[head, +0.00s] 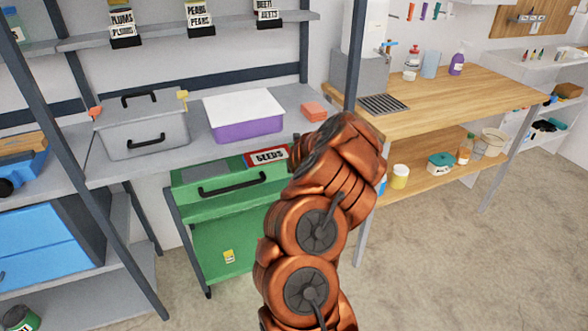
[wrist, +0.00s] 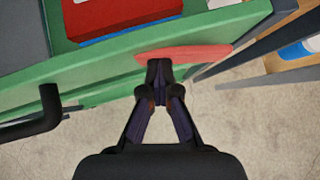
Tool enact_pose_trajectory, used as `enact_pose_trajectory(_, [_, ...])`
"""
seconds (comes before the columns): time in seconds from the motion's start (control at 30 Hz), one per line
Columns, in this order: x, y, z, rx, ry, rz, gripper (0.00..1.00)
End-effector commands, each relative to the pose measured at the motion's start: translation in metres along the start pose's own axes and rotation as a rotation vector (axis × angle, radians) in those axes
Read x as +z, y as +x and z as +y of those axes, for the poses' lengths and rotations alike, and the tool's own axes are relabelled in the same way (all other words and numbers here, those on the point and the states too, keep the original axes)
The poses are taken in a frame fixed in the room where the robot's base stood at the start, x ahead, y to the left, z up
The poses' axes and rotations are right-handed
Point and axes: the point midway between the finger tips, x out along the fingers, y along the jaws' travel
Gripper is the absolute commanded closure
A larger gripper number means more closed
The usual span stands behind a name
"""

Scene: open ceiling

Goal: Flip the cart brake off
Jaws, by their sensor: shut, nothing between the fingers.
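The green cart (head: 225,205) stands under the shelf in the head view, partly behind my arm. In the wrist view its green edge (wrist: 105,72) runs across the picture. A flat red lever-like piece (wrist: 200,53), which looks like the brake, sits at that edge. My gripper (wrist: 159,66) is shut and empty, with its fingertips at the left part of the red piece. I cannot tell whether they touch it. In the head view my arm hides the gripper and the red piece.
The cart's black handle (wrist: 38,112) is left of my gripper. A red seeds box (head: 267,157) lies on the cart top. A shelf post (wrist: 255,52) and the wooden bench (head: 440,95) are on the right. Concrete floor (head: 430,260) is clear there.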

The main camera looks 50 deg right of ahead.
Motion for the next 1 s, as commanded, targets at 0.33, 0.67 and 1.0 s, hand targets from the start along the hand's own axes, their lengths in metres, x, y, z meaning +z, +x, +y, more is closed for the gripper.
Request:
enact_pose_trajectory(0.33, [0.017,-0.012,0.004,0.007,-0.018,-0.036,1.00])
enact_pose_trajectory(0.67, [-0.014,-0.028,0.001,0.001,0.003,-0.019,1.00])
enact_pose_trajectory(1.0, [-0.020,-0.065,0.005,0.002,0.002,-0.011,1.00])
